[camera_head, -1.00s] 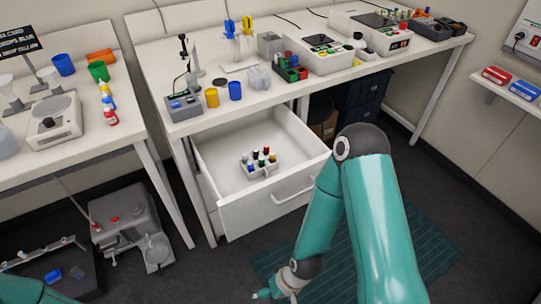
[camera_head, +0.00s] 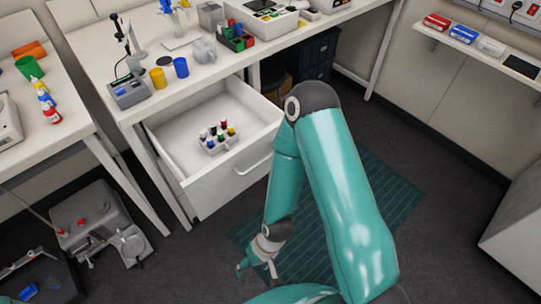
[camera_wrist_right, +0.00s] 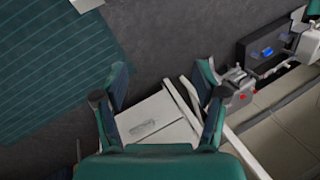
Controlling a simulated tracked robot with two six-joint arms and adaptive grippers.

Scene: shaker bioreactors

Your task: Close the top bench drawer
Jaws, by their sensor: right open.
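The white top bench drawer (camera_head: 215,190) is pulled out from under the middle bench, with a bar handle (camera_head: 253,163) on its front. Inside it stands a small white rack (camera_head: 222,147) of bottles with coloured caps. My right gripper (camera_head: 256,266) hangs low in front of the drawer, to the lower right of its front panel and apart from it. In the right wrist view my right gripper (camera_wrist_right: 162,82) is open, with its fingers spread and nothing between them. A white panel with a grey handle-like mark, apparently the drawer front (camera_wrist_right: 170,128), shows beyond the fingers. My left gripper is out of view.
A grey machine (camera_head: 98,225) stands on the floor left of the drawer. The bench top (camera_head: 205,66) above holds cups, a rack and instruments. A teal ribbed mat (camera_head: 385,190) lies on the floor. A pale cabinet (camera_head: 515,235) stands at the right. The floor before the drawer is clear.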

